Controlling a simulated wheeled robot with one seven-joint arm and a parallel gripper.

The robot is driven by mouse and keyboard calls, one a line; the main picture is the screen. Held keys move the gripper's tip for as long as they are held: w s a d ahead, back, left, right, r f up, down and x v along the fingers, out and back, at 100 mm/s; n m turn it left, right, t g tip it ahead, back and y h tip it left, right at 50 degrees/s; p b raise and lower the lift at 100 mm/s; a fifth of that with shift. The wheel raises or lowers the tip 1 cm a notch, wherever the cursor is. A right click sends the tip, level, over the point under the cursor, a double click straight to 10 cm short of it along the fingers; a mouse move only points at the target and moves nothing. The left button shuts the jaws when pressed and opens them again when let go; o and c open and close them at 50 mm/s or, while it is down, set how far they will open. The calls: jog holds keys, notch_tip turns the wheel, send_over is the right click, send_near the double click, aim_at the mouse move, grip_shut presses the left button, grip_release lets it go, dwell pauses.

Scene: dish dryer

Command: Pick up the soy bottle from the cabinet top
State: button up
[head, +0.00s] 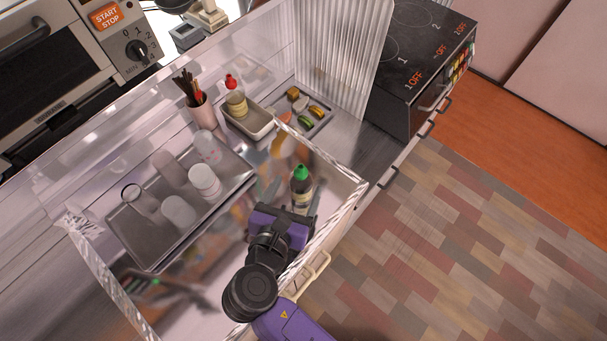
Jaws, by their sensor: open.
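A dark bottle with a green cap and a pale label (301,190), which looks like the soy bottle, stands upright near the front right of the clear-walled dryer. My gripper (297,213) is open right at the near side of this bottle, low beside its lower part.
A red-capped bottle (236,100) stands in a bin (262,131) behind. A metal tray (150,252) with several cups is at left, a utensil cup (201,113) at the back, a food tray (325,121) at right. A clear front wall (345,215) runs close to my arm.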

jog(key=x, duration=0.7)
jog(key=shift+s+f, duration=0.2)
jog(key=shift+f, duration=0.2)
grip_shut()
jog(key=shift+r, duration=0.15)
